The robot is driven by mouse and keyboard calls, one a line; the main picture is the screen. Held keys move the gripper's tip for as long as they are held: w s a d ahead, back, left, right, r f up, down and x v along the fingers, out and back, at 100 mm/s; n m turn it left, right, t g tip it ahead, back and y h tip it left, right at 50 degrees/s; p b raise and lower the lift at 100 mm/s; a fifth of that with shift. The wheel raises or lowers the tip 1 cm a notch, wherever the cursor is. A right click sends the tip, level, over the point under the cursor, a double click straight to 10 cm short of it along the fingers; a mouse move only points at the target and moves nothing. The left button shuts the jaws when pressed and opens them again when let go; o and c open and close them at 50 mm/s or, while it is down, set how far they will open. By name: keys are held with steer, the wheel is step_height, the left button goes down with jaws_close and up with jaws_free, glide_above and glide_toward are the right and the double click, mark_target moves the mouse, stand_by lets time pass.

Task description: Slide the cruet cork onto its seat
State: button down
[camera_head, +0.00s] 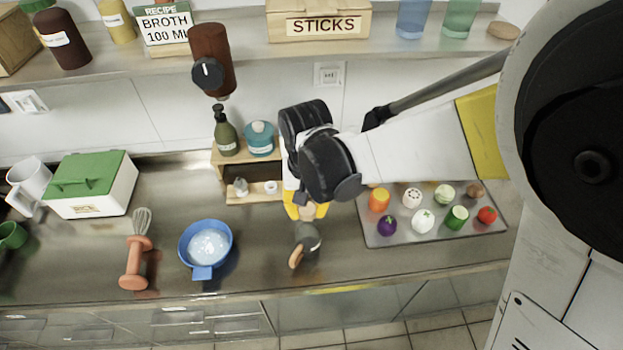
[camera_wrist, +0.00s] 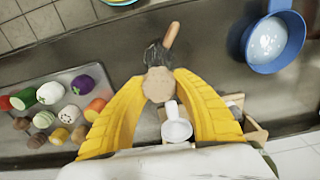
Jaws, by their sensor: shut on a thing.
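My gripper (camera_wrist: 160,80) has its yellow fingers shut on a round tan cork (camera_wrist: 157,86), held at the fingertips in the wrist view. The cork (camera_head: 308,211) also shows in the head view, at the tips of my gripper (camera_head: 305,210), above the counter. A white vessel (camera_wrist: 176,129), possibly the cruet, stands below and between the fingers in the wrist view, apart from the cork in the picture. In the head view my arm hides that spot. I cannot make out the cork's seat clearly.
A wooden rack (camera_head: 240,198) with small jars is at the left. A blue pan (camera_head: 184,243) stands further left. A tray (camera_head: 385,241) of vegetables is at the right.

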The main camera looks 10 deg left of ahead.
steer(key=shift+r, duration=0.1)
steer(key=shift+r+p, duration=1.45)
steer(key=shift+r, duration=0.5)
steer(key=w+d+f+m, duration=0.1)
steer(key=w+d+f, duration=0.1)
steer(key=d, duration=1.1)
steer(key=w+d+f+m+b, duration=0.1)
steer(key=w+d, duration=0.4)
steer(key=d, duration=0.7)
steer(key=shift+w+d+f, duration=0.15)
steer(key=shift+d+f, duration=0.25)
steer(key=shift+f, duration=0.2)
steer(key=c, duration=1.6)
jaws_free()
steer(key=c, duration=0.4)
steer(key=shift+a, duration=0.1)
